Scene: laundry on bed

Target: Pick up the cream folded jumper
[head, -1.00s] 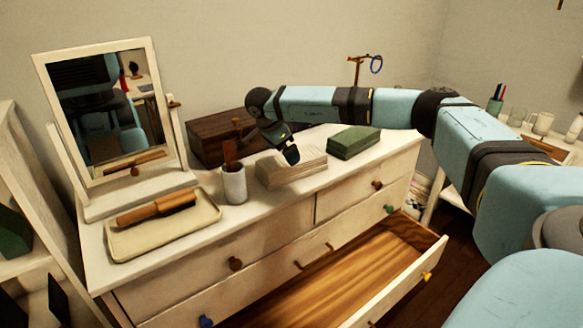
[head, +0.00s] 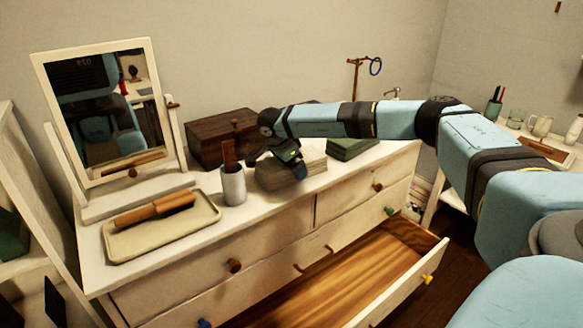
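The cream folded jumper (head: 313,161) lies flat on the dresser top, between the white cup and a green folded garment. My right gripper (head: 277,165) is over its left part, pointing down, with its fingers apart and close to the cloth. The gripper and its shadow hide part of the jumper's top. I cannot tell whether the fingers touch it. The jumper rests on the dresser. My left gripper is not in view.
The white dresser (head: 275,225) has an open, empty drawer (head: 345,275) at the front. The green garment (head: 350,149) is to the right. A cup (head: 233,186) with a brown item, a wooden box (head: 215,138), a tray (head: 150,238) with a brush and a mirror (head: 108,110) stand near.

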